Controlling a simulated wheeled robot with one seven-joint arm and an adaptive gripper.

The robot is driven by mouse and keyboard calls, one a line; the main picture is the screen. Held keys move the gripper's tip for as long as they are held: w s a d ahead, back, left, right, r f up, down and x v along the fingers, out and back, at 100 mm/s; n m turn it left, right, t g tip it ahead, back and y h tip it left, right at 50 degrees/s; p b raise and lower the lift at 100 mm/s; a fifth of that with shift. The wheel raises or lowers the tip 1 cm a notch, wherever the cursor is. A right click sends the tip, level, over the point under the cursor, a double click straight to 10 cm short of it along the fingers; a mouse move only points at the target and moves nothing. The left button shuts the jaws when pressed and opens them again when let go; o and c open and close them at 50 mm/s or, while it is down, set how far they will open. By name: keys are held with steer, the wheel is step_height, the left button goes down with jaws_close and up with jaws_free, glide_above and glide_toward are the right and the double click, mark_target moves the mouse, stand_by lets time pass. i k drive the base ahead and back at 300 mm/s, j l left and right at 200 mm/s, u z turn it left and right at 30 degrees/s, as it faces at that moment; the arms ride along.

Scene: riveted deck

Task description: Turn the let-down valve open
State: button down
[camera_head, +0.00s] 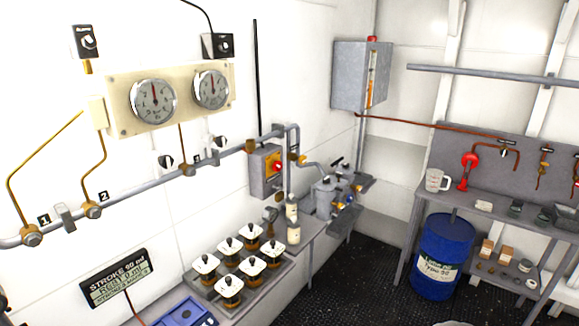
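No label that reads as let-down valve can be made out, so I cannot tell which fitting it is. A grey pipe (140,188) runs along the left wall with brass fittings tagged 1 (31,234) and 2 (93,209). A grey lever-like piece (65,217) stands between those two. Two round dark-and-white knobs (165,162) (220,143) sit at the wall above the pipe. A grey pump-like unit (334,194) with blue and brass fittings stands at the bench's far end; its details are too small to read. My gripper is not in view.
Two dial gauges (153,101) (211,89) hang on a cream panel. A bench tray (245,310) holds several white-capped jars. Dark floor (372,275) lies open between.

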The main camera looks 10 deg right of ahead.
mark_target(303, 158)
steer(key=i+l+u, duration=0.1)
steer(key=i+l, duration=0.25)
steer(key=i, duration=0.35)
steer(key=i+l+u, duration=0.1)
steer(key=i+l, duration=0.3)
steer(key=i, duration=0.3)
steer(key=i+l+u, duration=0.1)
steer(key=i+l, duration=0.4)
steer(key=i, duration=0.15)
steer(key=i+l, duration=0.5)
steer(key=i, duration=0.15)
steer(key=u, duration=0.05)
